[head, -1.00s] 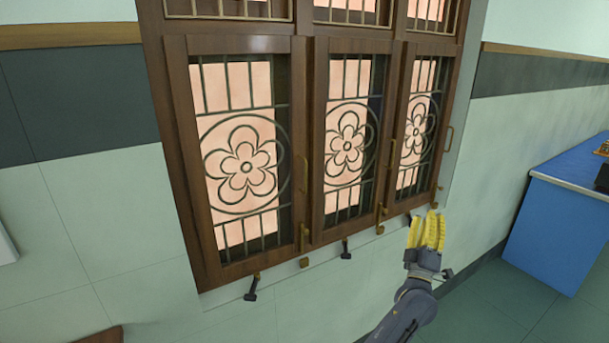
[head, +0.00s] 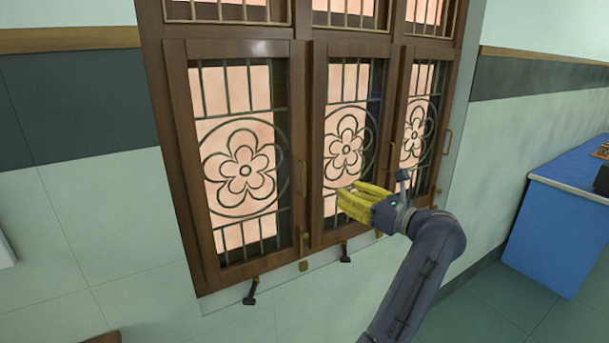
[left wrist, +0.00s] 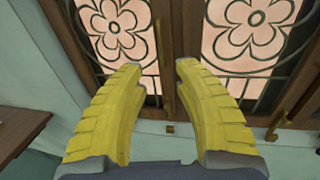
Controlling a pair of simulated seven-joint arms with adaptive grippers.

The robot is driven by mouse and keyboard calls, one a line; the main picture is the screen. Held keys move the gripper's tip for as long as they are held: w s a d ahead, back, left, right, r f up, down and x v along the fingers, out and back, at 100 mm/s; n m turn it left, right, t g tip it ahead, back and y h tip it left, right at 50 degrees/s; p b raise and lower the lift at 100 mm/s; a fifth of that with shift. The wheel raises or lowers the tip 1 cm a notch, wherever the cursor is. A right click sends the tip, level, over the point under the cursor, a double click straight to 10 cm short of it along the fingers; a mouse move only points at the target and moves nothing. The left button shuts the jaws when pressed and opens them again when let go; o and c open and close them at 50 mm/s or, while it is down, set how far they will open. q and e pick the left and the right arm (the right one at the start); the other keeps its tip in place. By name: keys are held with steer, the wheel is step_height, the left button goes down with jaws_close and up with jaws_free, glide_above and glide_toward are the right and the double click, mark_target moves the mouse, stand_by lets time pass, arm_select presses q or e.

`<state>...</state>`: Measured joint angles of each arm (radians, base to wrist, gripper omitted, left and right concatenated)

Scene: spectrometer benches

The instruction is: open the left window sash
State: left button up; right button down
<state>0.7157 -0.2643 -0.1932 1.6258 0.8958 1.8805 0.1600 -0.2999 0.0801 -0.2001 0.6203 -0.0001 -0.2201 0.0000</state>
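The left window sash (head: 188,160) is a brown wooden frame with a flower grille, and it looks closed. It has a brass pull handle (head: 304,177) on its right stile and a brass latch (head: 303,239) below it. My left gripper (head: 345,203), with yellow ridged fingers, is in front of the middle sash (head: 316,140), right of the left sash's handle. In the left wrist view its fingers are open and empty (left wrist: 165,69), with a brass handle (left wrist: 158,45) showing beyond the gap. My right gripper is not in view.
A third sash (head: 413,80) stands at the right. Dark window stays (head: 346,252) stick out below the sill. A blue bench (head: 555,220) stands at the far right. The wall below the window is clear.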

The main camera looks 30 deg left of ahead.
arm_select(q)
glide_above(305, 193)
steer(key=shift+w+a, duration=0.2)
stand_by(0.5)
jaws_close()
stand_by(0.5)
